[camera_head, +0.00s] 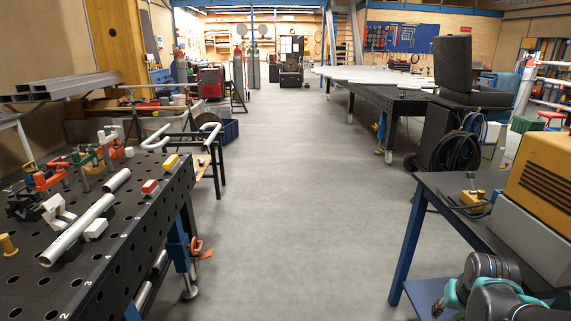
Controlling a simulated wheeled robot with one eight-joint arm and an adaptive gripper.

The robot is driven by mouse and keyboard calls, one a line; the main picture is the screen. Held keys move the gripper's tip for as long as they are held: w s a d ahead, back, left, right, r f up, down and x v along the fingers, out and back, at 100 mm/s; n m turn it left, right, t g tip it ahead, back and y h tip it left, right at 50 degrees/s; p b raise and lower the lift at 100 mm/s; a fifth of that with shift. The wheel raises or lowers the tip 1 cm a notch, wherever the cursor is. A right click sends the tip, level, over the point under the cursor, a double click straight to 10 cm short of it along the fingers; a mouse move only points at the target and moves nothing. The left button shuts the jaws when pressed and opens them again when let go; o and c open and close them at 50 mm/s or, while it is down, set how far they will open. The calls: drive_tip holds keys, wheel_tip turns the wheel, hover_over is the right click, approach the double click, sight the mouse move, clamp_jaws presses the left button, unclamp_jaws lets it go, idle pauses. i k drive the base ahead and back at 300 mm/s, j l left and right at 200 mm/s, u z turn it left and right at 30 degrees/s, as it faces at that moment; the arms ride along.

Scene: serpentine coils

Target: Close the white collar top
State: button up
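A white bracket-like piece (58,211), which looks like the white collar, stands on the black perforated table (110,262) at the left. Its upper part seems to stick up at an angle, but it is too small to tell its hinge or latch. A long white tube (80,228) lies just right of it, running towards the front edge. A small white block (96,229) sits right of the tube. My gripper is not in view; only grey and teal links of my arm show at the bottom right, far across the aisle from the collar.
Orange and green clamps (50,180) crowd the table's back left. Red (150,187) and yellow (171,161) blocks sit near its right edge. A wide grey floor (265,220) is clear. A blue-legged bench (425,215) with a yellow machine (545,175) stands right.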

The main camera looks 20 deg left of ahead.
sight(56, 205)
drive_tip(key=k+j+z, duration=0.3)
drive_tip(key=z, duration=0.2)
drive_tip(key=k+j+z, duration=0.1)
drive_tip(key=k+z, duration=0.65)
drive_tip(key=z, duration=0.2)
drive_tip(key=k+l+z, duration=0.1)
drive_tip(key=k+z, duration=0.35)
drive_tip(key=k+j+z, duration=0.1)
drive_tip(key=k+z, duration=0.15)
drive_tip(key=k, duration=1.2)
drive_tip(key=k+j+u, duration=0.15)
drive_tip(key=k+u, duration=0.25)
drive_tip(key=k, duration=0.25)
drive_tip(key=k+u, duration=0.1)
drive_tip(key=u, duration=0.3)
drive_tip(key=k+u, duration=0.1)
drive_tip(key=u, duration=0.35)
drive_tip(key=j+u, duration=0.15)
drive_tip(key=u, duration=0.25)
drive_tip(key=k+j+u, duration=0.1)
drive_tip(key=u, duration=0.3)
drive_tip(key=j+u, duration=0.15)
drive_tip(key=u, duration=0.25)
drive_tip(key=k+j, duration=0.1)
drive_tip(key=j, duration=0.3)
drive_tip(key=k+j, duration=0.1)
drive_tip(key=j, duration=0.35)
drive_tip(key=k+j, duration=0.1)
drive_tip(key=j, duration=0.3)
